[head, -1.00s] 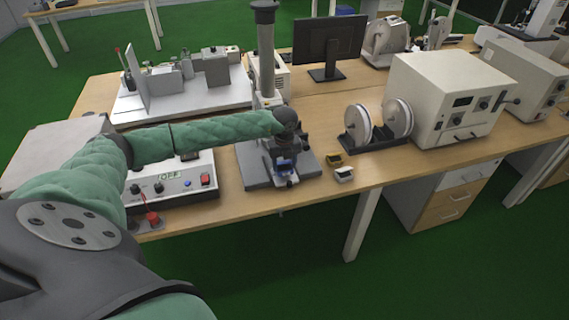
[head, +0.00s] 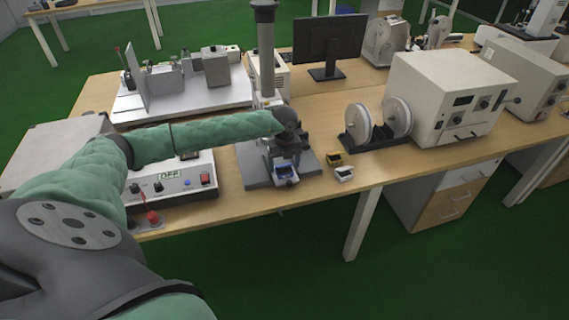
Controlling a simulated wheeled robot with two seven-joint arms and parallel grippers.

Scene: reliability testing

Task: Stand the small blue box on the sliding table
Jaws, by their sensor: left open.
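The small blue box (head: 283,166) sits at the front of the grey instrument stand, over the stand's flat base (head: 257,178). It is tiny in the head view, and I cannot tell how it is turned. The sliding table seems to be the small stage under and around the box, but its edges are hard to make out. My left arm reaches in from the left, and its dark wrist is just above the box. My left gripper (head: 284,150) points down at the box and is open; contact is too small to tell. My right gripper is out of view.
A control box marked OFF (head: 172,182) stands left. The stand's column (head: 266,60) rises behind my wrist. A twin-reel holder (head: 378,125) is farther right.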

